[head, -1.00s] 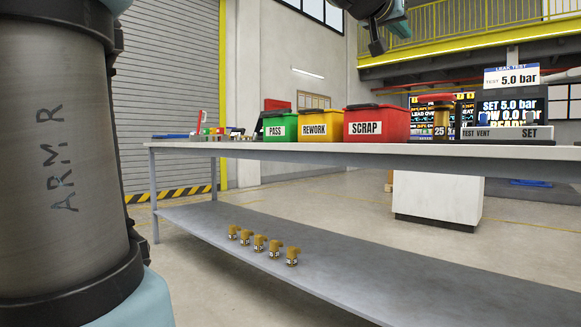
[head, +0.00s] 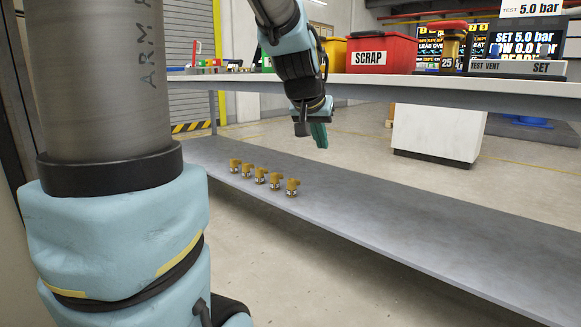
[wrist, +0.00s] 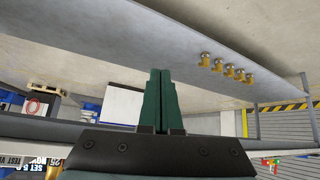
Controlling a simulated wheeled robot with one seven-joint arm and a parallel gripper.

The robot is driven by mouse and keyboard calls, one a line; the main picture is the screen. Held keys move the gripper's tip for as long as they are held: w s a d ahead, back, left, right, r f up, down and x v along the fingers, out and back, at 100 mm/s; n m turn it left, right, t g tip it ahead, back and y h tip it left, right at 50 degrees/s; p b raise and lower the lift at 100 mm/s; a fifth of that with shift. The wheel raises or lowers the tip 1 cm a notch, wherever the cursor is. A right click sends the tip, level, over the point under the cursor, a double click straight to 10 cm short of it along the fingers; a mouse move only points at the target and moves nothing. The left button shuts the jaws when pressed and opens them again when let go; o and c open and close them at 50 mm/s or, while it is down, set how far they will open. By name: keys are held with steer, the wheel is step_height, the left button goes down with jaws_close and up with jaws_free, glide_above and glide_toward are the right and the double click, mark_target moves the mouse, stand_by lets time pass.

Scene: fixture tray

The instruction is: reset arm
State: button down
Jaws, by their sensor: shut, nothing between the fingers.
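My gripper (head: 319,136) hangs in front of the bench, below the edge of its top, with its green fingers pointing down. In the wrist view the two green fingers of my gripper (wrist: 160,72) are together with nothing between them. The gripper is apart from the bench and from every object. Several small brass fittings (head: 260,175) stand in a row on the grey lower shelf (head: 390,222), lower and to the left of the gripper. The wrist view also shows these brass fittings (wrist: 229,69).
The bench top (head: 385,86) carries a red SCRAP bin (head: 385,52), a yellow REWORK bin partly hidden by my arm, and a test unit (head: 517,68) with a display. A white cabinet (head: 437,132) stands behind. Most of the lower shelf is bare.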

steer(key=s+a+f+n+g+y, duration=0.3)
steer(key=s+a+f+g, duration=0.3)
steer(key=s+a+f, duration=0.95)
step_height(320, 180, up, 36)
steer(key=d+p, duration=0.1)
steer(key=p, duration=3.7)
steer(key=shift+w+d+p, duration=0.25)
steer(key=shift+d+p, duration=0.15)
steer(key=c, duration=1.6)
jaws_free()
steer(key=shift+f, duration=0.1)
